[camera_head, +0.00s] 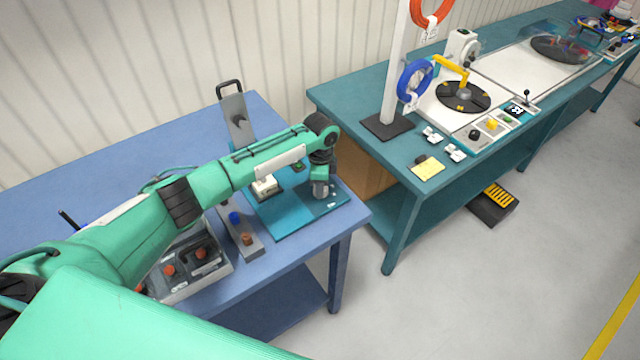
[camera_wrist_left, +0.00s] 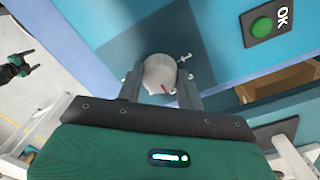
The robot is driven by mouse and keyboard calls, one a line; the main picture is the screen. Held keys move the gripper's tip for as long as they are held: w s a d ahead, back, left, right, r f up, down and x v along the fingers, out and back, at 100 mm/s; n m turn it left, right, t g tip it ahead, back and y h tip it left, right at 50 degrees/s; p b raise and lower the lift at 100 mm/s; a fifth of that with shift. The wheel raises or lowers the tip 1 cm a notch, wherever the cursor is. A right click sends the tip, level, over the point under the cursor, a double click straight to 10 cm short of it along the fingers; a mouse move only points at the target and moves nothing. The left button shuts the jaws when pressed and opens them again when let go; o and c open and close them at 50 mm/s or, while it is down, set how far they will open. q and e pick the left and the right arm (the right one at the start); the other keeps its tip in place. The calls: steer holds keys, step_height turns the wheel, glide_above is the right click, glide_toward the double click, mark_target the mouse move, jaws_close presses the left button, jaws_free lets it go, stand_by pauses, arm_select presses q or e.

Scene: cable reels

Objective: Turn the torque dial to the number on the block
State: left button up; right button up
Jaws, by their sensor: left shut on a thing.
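My left gripper (camera_head: 321,190) is over the right part of a teal board (camera_head: 292,228) on the blue table. In the left wrist view, the gripper (camera_wrist_left: 160,88) has its two fingers on either side of a round grey dial (camera_wrist_left: 160,70) with a red mark, shut on it. The dial's scale cannot be read. A small whitish block (camera_head: 265,187) sits on the board behind my arm; no number can be read on it. A green button (camera_wrist_left: 262,27) on a black plate marked OK is beside the dial. My right gripper (camera_wrist_left: 20,66) shows small at the left edge, its fingers apart.
A grey box with red knobs (camera_head: 190,268) and a grey strip with a blue and a brown piece (camera_head: 240,232) lie left of the board. A grey upright plate with a handle (camera_head: 236,120) stands behind. A teal bench (camera_head: 350,97) with reels is at right.

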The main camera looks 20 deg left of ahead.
arm_select(q)
steer(key=o, duration=1)
step_height(320, 180, up, 14)
steer(key=b, duration=0.4)
steer(key=shift+w, duration=0.3)
steer(key=shift+f, duration=0.15)
